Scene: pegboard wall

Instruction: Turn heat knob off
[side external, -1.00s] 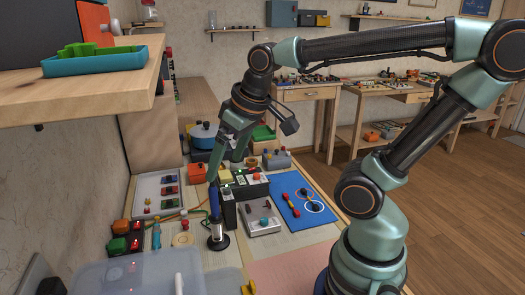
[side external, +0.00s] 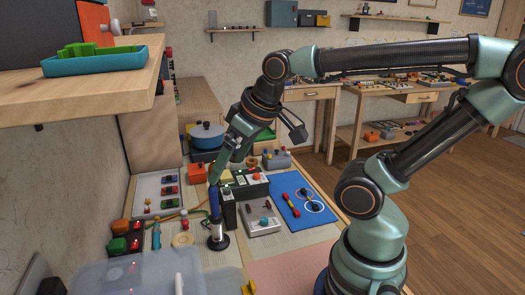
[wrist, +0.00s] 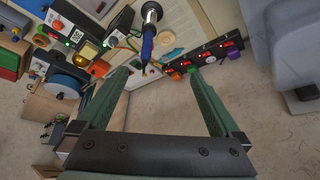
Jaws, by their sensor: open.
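A black soldering station (side external: 245,185) with a red knob on its face sits on the bench. It also shows at upper left in the wrist view, with a small lit display (wrist: 78,36) and an orange-red knob (wrist: 57,25). Which knob sets the heat is too small to read. A blue-handled soldering iron (wrist: 147,42) stands upright in its holder (side external: 217,238) beside the station. My gripper (side external: 222,172) is open, pointing down above the bench at the station's left, near the iron's handle. In the wrist view nothing is between my fingers (wrist: 162,72).
A power strip (wrist: 208,54) with lit red switches and coloured plugs lies by the wall. A wooden shelf (side external: 90,95) overhangs at left; a clear bin (side external: 135,275) is in front.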

